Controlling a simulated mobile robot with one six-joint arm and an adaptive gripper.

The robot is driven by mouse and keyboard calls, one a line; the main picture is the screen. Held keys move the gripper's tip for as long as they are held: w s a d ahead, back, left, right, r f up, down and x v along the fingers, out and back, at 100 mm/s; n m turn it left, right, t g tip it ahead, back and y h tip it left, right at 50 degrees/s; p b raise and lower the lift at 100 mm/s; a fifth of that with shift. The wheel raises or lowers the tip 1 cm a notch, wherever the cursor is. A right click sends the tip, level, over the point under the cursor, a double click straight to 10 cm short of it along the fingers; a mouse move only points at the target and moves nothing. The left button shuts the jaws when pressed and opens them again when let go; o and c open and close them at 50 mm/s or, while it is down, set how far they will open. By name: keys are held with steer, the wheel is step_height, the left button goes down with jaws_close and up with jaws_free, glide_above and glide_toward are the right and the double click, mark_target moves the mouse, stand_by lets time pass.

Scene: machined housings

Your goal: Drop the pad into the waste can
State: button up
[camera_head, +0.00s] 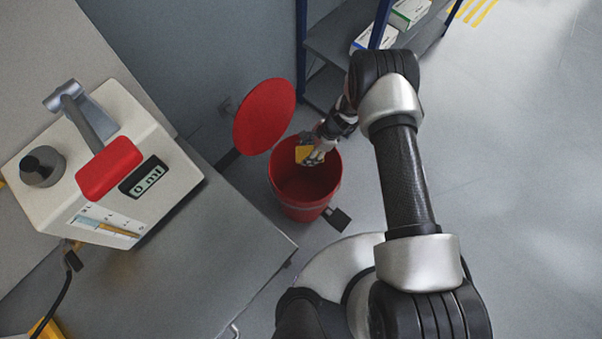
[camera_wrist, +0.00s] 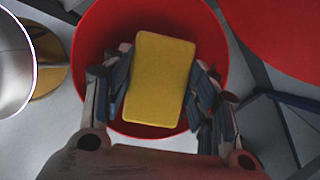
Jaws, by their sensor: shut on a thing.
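The pad is a yellow rectangular block (camera_wrist: 160,80), held between the two fingers of my gripper (camera_wrist: 161,88) in the wrist view. My gripper is shut on the pad over the can's mouth. In the wrist view the can's rim (camera_wrist: 84,45) rings the pad, and the raised lid (camera_wrist: 285,35) is at the upper right.
A grey bench (camera_head: 215,240) with a white device (camera_head: 105,165) with a red handle and display is on the left. A blue-posted shelf (camera_head: 335,45) with boxes stands behind the can. The floor at the right is clear.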

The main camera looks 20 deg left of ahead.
step_height(320, 180, down, 3)
steer(key=shift+f+b, duration=0.2)
steer(key=shift+b, duration=0.65)
steer(key=o, duration=1)
steer(key=shift+w+r, duration=0.1)
steer(key=v, duration=1.2)
